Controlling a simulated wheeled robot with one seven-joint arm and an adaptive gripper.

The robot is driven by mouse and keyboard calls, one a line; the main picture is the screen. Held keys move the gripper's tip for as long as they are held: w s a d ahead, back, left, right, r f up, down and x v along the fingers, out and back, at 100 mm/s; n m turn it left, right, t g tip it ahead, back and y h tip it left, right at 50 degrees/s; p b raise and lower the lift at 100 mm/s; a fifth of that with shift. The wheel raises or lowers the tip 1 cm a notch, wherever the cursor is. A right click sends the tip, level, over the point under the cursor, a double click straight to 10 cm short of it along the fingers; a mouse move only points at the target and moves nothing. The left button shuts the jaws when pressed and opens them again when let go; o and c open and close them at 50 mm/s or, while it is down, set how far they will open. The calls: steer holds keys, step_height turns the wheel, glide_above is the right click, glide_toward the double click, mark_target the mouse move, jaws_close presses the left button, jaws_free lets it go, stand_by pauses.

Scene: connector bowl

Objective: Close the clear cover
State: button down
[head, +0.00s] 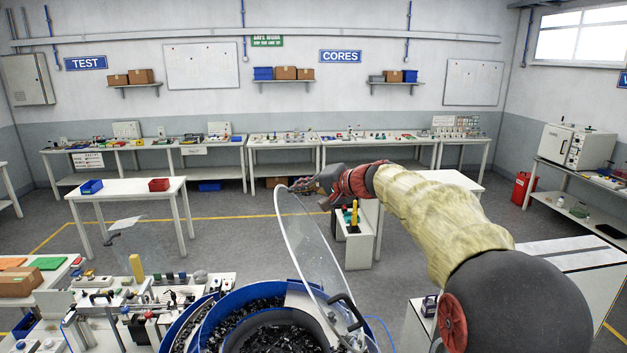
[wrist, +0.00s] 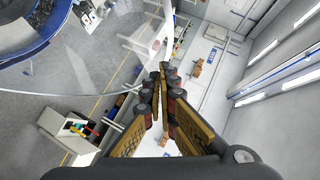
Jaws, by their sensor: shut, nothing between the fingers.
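The clear cover (head: 312,240) stands raised and tilted on the blue-rimmed bowl (head: 213,308), with a black handle (head: 349,312) low on its right side. The bowl is open and holds many small dark parts. My gripper (head: 299,185) is at the cover's upper edge, on its far right side; I cannot tell whether it touches. In the wrist view my gripper (wrist: 163,72) has its fingers together and empty. The cover's curved see-through sheet (wrist: 110,65) lies just left of the fingers there, and the bowl (wrist: 35,45) shows at top left.
A crowded workbench (head: 225,280) stands left of the bowl. A small white table (head: 120,188) with blue and red bins is farther back. A white cabinet (head: 359,250) with a yellow-handled tool stands behind the cover. Grey floor lies open between them.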

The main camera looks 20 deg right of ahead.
steer(key=shift+a+f, duration=0.25)
steer(key=shift+a, duration=0.3)
steer(key=shift+a+f, duration=0.2)
steer(key=shift+a, duration=0.3)
steer(key=shift+w+f, duration=0.1)
steer(key=shift+a, duration=0.1)
